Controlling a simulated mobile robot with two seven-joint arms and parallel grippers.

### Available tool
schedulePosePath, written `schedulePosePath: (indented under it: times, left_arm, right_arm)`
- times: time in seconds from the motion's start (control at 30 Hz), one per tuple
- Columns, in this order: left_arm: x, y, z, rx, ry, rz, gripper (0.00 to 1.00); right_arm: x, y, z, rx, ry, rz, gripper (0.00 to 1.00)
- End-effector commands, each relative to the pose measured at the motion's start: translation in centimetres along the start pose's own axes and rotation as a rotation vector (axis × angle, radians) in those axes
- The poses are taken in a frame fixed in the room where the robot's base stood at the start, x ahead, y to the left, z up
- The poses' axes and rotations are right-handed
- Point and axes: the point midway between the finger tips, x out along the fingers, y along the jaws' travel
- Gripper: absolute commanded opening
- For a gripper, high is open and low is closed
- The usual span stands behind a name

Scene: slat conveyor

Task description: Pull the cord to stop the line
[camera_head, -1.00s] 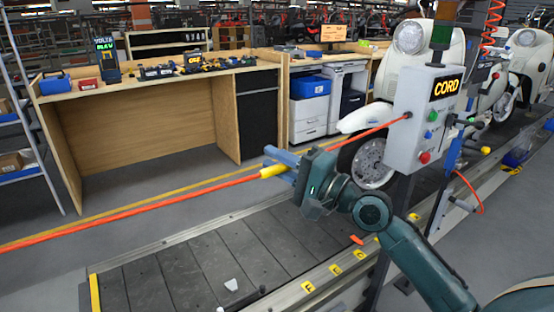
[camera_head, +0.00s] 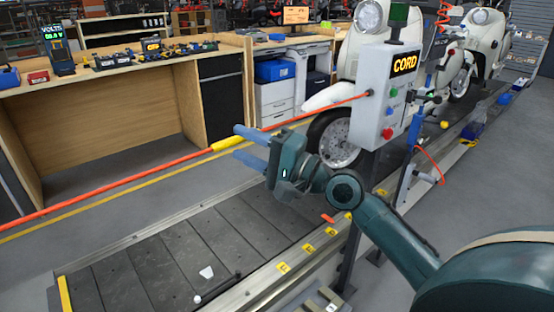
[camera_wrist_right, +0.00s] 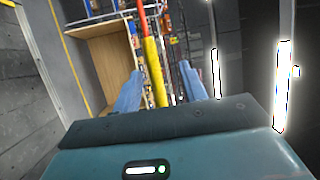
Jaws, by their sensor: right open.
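An orange cord (camera_head: 120,182) runs from the left edge up to a grey control box (camera_head: 385,98) whose sign reads CORD. A yellow sleeve (camera_head: 227,143) sits on the cord. My right gripper (camera_head: 236,142) is open, with its blue fingers pointing left, one above and one below the cord line at the sleeve's right end. In the right wrist view the yellow sleeve (camera_wrist_right: 153,72) shows between the two spread fingers of the right gripper (camera_wrist_right: 160,72); contact cannot be told. My left gripper is not in view.
The slat conveyor (camera_head: 190,255) runs below my right arm. A white scooter (camera_head: 335,95) stands behind the control box. A wooden workbench (camera_head: 100,75) with tools is at the back left. A stack light pole (camera_head: 398,30) rises above the box.

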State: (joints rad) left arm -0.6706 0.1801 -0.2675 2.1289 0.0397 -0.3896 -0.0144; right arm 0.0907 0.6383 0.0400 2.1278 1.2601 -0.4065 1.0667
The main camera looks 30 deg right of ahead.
Motion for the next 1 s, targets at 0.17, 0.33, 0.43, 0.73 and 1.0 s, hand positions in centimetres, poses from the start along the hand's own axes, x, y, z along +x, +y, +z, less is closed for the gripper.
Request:
schedulePosePath:
  times: [0.17, 0.33, 0.43, 0.73, 1.0]
  left_arm:
    - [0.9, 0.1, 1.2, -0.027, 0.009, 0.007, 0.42]
    - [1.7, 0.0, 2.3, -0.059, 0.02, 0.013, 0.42]
    - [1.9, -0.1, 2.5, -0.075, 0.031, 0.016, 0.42]
    - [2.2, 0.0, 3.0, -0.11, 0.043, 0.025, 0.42]
    - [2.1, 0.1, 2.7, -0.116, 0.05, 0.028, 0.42]
  right_arm:
    - [-3.6, 0.7, 0.1, -0.002, -0.001, 0.006, 0.42]
    - [-7.0, 0.7, 0.2, -0.003, -0.003, 0.006, 0.42]
    - [-8.6, 0.6, 0.1, 0.001, -0.001, 0.003, 0.42]
    - [-11.5, 0.2, 0.1, 0.001, -0.001, 0.001, 0.42]
    - [-11.8, 0.0, 0.1, -0.001, -0.003, 0.0, 0.42]
